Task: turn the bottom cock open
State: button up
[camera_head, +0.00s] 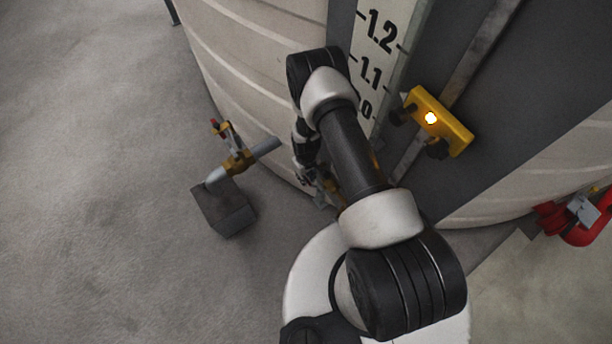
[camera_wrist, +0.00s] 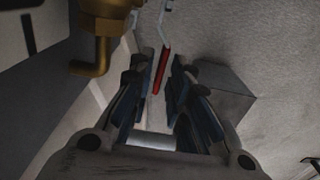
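The bottom cock shows in the wrist view as a brass body with a bent outlet (camera_wrist: 98,45) at the upper left. A thin metal lever with a red grip (camera_wrist: 161,70) hangs near it; its joint to the brass body is out of frame. My gripper (camera_wrist: 161,68) is open, and the red grip appears between its two dark blue-padded fingers, with gaps on both sides. I cannot tell its depth relative to the fingertips. In the head view, my gripper (camera_head: 308,177) is low beside the tank, next to brass-coloured parts (camera_head: 328,187) largely hidden by my arm.
The pale ribbed tank (camera_head: 265,70) rises behind my arm, with a numbered gauge board (camera_head: 380,50) and a lit yellow bracket (camera_head: 440,121). A pipe with a brass valve (camera_head: 237,162) rests on a grey block (camera_head: 224,209) to the left. Red piping (camera_head: 580,222) is at right. The left floor is clear.

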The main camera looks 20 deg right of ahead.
grip_shut()
dwell(0.3)
jog(key=shift+d, duration=0.1)
jog(key=shift+d+r+t, duration=0.1)
jog(key=shift+r+t, duration=0.1)
jog(key=shift+t, duration=0.1)
jog(key=shift+p, duration=0.35)
jog(key=shift+r, duration=0.1)
jog(key=shift+o, duration=1.6)
grip_release()
jog(key=shift+s, duration=0.1)
